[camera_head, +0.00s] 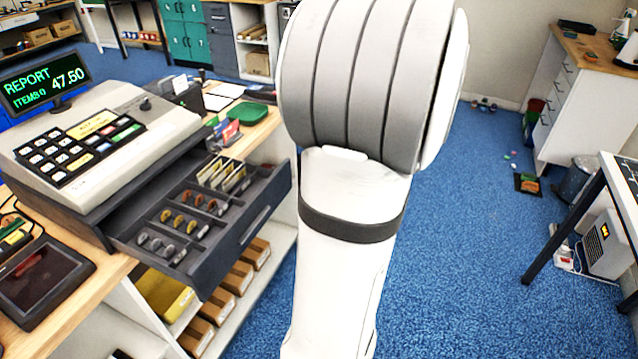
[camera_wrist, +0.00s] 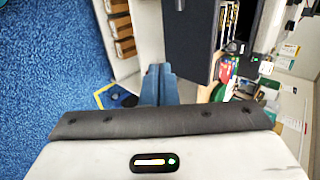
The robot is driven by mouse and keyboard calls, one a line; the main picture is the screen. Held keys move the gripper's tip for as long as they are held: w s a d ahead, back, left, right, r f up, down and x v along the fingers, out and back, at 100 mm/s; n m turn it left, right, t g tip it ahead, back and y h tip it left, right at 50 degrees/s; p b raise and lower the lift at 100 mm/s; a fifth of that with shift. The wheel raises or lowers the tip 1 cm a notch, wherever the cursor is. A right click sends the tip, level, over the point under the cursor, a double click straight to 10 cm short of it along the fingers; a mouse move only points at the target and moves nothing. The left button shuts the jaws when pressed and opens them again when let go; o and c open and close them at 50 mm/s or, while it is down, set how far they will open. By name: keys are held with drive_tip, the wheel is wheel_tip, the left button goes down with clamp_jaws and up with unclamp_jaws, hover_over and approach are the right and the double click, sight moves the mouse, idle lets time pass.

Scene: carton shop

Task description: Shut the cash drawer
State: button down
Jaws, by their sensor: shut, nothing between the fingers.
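The dark grey cash drawer (camera_head: 262,217) is pulled out from under the beige cash register (camera_head: 110,150) at the left of the head view. Its coin cups and note slots show, holding coins and upright notes. In the wrist view the drawer's dark front (camera_wrist: 187,45) is just right of and beyond my fingertips. My gripper (camera_wrist: 158,68) is shut with nothing between the fingers. It appears apart from the drawer front, though the exact gap is hard to tell. In the head view my arm hides the gripper.
The counter (camera_head: 262,130) holds cards, papers and a dark tablet-like pad (camera_head: 42,285) near the register. Small cartons (camera_head: 238,278) sit on shelves below the drawer. A white cabinet (camera_head: 575,105) and a table stand at the right. Blue carpet (camera_head: 460,220) between is mostly clear.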

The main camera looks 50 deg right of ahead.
sight(278, 197)
drive_tip(key=shift+w+a+f+p, duration=0.25)
drive_tip(key=shift+w+a+f, duration=0.4)
drive_tip(key=shift+w, duration=0.75)
drive_tip(key=shift+w+a+f+p, duration=0.2)
drive_tip(key=shift+w+a+f, duration=0.15)
drive_tip(key=shift+w+f, duration=0.75)
drive_tip(key=shift+w+a+f+p, duration=0.25)
drive_tip(key=shift+w+a+f, duration=0.25)
drive_tip(key=shift+w, duration=1.15)
drive_tip(key=shift+w, duration=0.1)
